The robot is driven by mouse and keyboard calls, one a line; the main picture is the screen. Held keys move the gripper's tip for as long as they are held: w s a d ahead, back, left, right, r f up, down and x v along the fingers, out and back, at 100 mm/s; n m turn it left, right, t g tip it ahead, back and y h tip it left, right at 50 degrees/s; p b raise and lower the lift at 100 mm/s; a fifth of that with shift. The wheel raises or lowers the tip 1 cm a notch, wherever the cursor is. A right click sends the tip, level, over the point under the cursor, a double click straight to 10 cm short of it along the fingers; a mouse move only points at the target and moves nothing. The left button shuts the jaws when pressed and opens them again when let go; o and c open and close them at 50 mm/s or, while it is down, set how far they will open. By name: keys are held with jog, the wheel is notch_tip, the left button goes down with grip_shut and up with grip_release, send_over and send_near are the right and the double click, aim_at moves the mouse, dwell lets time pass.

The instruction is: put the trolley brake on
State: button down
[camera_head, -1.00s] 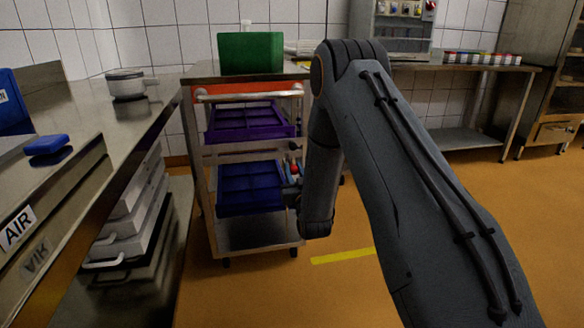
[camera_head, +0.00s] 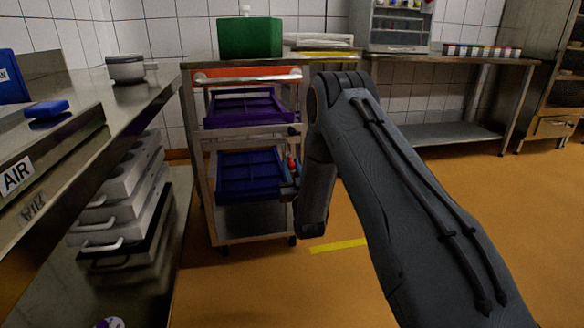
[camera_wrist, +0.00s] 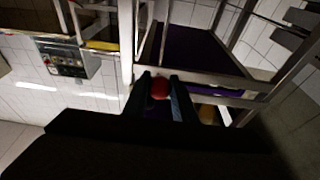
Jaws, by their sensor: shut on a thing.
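The trolley (camera_head: 248,140) is a metal frame with an orange-red top edge and a pale handle bar, standing beside the left counter. A red knob (camera_head: 292,164) shows at its right side, with my gripper (camera_head: 289,176) there, partly hidden by my arm. In the wrist view the red knob (camera_wrist: 159,88) sits between the two dark fingers of my gripper (camera_wrist: 160,84), which is shut on it. The trolley's frame (camera_wrist: 215,93) is close behind the fingers. The lever below the knob and its exact angle are hidden.
The trolley carries a purple tray (camera_head: 245,108) and a blue tray (camera_head: 248,178). The steel counter (camera_head: 110,110) runs along the left. Orange floor with a yellow line (camera_head: 338,246) is open in front.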

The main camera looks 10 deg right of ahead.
jog(key=shift+f, duration=0.15)
jog(key=c, duration=1.5)
grip_release()
jog(key=shift+p+v, duration=1.05)
jog(key=shift+v, duration=2.85)
